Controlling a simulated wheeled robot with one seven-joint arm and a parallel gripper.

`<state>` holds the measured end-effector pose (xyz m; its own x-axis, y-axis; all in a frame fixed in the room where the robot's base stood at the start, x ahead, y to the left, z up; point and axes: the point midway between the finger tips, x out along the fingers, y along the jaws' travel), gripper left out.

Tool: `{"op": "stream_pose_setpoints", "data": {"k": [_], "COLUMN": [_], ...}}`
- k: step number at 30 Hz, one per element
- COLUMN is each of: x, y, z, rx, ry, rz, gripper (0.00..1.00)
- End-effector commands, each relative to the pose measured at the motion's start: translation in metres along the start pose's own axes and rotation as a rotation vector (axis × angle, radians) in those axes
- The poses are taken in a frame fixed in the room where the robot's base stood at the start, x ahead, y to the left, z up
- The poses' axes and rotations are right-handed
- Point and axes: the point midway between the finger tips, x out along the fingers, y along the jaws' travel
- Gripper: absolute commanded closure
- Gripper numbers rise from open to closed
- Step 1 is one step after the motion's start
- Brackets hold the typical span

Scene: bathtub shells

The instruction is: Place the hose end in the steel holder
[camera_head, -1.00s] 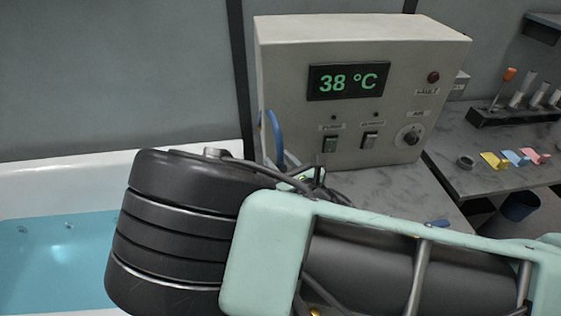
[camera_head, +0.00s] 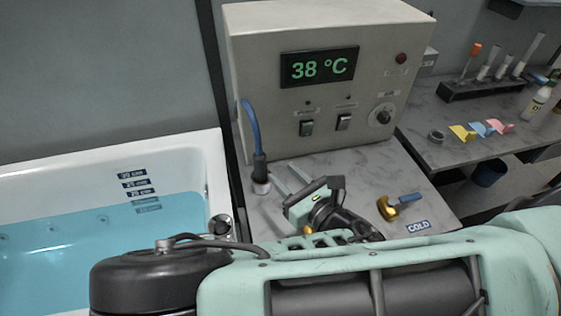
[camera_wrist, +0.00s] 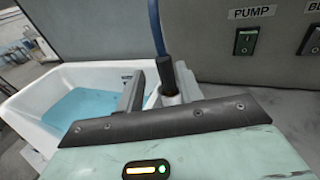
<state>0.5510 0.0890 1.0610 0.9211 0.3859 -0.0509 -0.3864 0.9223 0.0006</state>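The blue hose (camera_head: 251,128) comes down from the left side of the control box. Its dark hose end (camera_head: 260,168) stands upright at the counter's left edge, its foot in a small pale, metallic-looking cup that appears to be the steel holder (camera_head: 261,186). How deep it sits is not clear. My gripper (camera_head: 286,178) is just right of the hose end, its two fingers apart and pointing towards it, with nothing held. In the wrist view the dark hose end (camera_wrist: 165,76) shows upright between the open fingers, seemingly beyond their tips.
The bathtub (camera_head: 212,160) with blue water is left. A brass valve with a blue handle (camera_head: 400,205) and a COLD label (camera_head: 419,226) are right of my gripper. A tube rack (camera_head: 495,88) stands far right.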

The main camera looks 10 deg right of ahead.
Motion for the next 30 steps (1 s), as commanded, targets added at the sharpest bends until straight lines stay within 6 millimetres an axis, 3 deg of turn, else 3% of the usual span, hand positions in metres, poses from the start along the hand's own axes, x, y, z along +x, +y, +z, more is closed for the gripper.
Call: {"op": "stream_pose_setpoints", "data": {"k": [5,8,13,18,23,30], "x": [-0.004,-0.004,-0.014,-0.032,-0.049,-0.083], "y": [-0.005,-0.015,-0.021,0.007,0.044,0.076], "z": [-0.003,-0.016,-0.048,-0.057,-0.032,0.047], "rx": [0.067,0.258,0.808,1.338,1.733,2.088], "ry": [0.027,0.105,0.3,0.469,0.6,0.705], "rz": [-0.041,-0.154,-0.472,-0.79,-1.069,-1.472], "gripper": [0.64,0.64,0.64,0.64,0.64,0.64]}}
